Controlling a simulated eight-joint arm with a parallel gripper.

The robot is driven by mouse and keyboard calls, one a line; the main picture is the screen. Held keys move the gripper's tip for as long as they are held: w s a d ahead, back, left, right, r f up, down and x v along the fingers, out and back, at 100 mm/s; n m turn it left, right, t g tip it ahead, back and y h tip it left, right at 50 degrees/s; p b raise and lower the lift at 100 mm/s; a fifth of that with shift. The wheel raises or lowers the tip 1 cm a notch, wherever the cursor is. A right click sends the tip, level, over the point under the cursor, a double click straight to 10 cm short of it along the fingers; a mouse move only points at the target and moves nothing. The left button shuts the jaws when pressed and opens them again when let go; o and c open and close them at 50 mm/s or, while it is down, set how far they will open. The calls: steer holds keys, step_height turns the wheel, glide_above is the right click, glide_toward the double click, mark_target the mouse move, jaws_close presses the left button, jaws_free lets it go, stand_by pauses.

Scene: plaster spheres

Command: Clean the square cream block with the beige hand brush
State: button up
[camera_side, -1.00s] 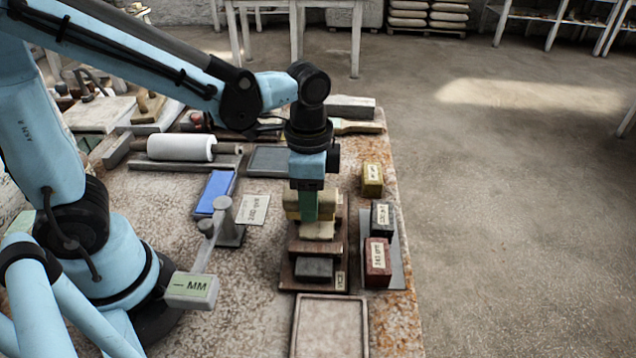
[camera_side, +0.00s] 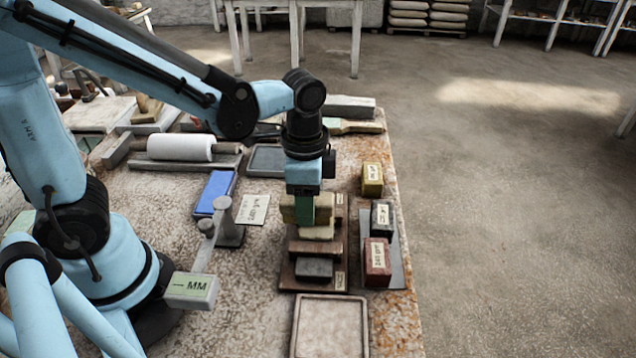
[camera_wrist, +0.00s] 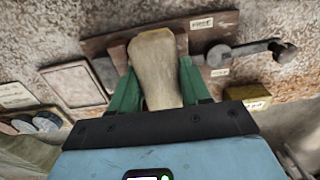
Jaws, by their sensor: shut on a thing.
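My gripper (camera_side: 302,210) has green fingers and is shut on a tan-beige object, which I take for the hand brush (camera_side: 326,214). In the wrist view it shows as a rounded beige body (camera_wrist: 157,66) between the two fingers. A cream block (camera_side: 318,232) sits on a dark brown wooden stand (camera_side: 341,262), just below and in front of the held brush. The brush is over or behind the block; I cannot tell whether they touch. The brush's underside is hidden.
A dark grey block (camera_side: 314,268) lies on the stand's near part. To the right are yellow (camera_side: 372,180), black (camera_side: 382,219) and dark red (camera_side: 377,262) labelled blocks. A small post (camera_side: 229,228) stands left. An empty tray (camera_side: 330,330) lies in front.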

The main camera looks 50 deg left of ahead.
steer(key=shift+s+a, duration=0.6)
steer(key=shift+w+d, duration=1.6)
steer(key=shift+s+a, duration=1.6)
steer(key=shift+w+d, duration=1.6)
